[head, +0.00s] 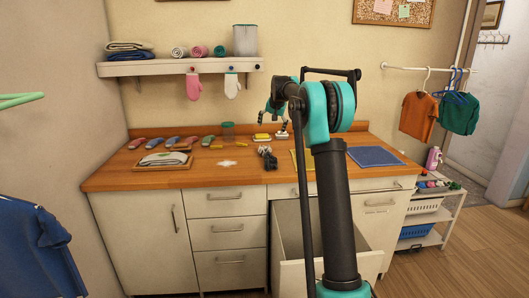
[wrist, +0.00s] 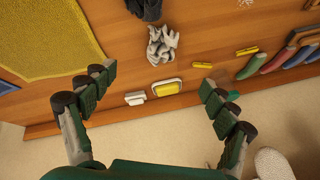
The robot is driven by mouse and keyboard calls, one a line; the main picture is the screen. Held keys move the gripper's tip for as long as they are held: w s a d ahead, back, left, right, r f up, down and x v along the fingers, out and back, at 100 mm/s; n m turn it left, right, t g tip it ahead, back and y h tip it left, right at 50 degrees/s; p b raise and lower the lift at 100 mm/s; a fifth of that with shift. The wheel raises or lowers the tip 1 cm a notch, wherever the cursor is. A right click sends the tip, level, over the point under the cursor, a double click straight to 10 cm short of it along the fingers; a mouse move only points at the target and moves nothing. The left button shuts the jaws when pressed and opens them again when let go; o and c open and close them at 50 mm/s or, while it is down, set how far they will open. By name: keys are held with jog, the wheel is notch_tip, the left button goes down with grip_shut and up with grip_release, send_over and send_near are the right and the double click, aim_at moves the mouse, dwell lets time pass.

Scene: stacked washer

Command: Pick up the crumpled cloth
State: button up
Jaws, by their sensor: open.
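A light grey crumpled cloth (head: 265,150) lies on the wooden counter, and it also shows in the wrist view (wrist: 162,45). A dark grey crumpled piece (head: 270,163) lies close beside it, nearer the counter's front; it is cut by the top edge of the wrist view (wrist: 145,8). My gripper (head: 274,108) is open and empty above the back of the counter, partly hidden by my arm in the head view. In the wrist view the fingers (wrist: 156,78) are spread wide, with the light cloth beyond the tips, between their lines.
A yellow sponge-like block in a dish (wrist: 167,87) and a small white item (wrist: 135,98) lie between the fingers' view and the cloth. A yellow cloth (wrist: 45,40) lies flat at left. Colourful rolled items (wrist: 280,58) lie at right. A drawer (head: 300,272) stands open below. A shelf (head: 180,68) hangs above.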

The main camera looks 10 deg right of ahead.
jog(key=w, duration=0.2)
send_over(266, 146)
jog(key=s, duration=0.3)
notch_tip(266, 146, down, 10)
jog(key=shift+f, duration=0.1)
jog(key=shift+d+x, duration=0.2)
jog(key=shift+x, duration=2.4)
jog(key=shift+s, duration=0.2)
jog(key=c, duration=0.9)
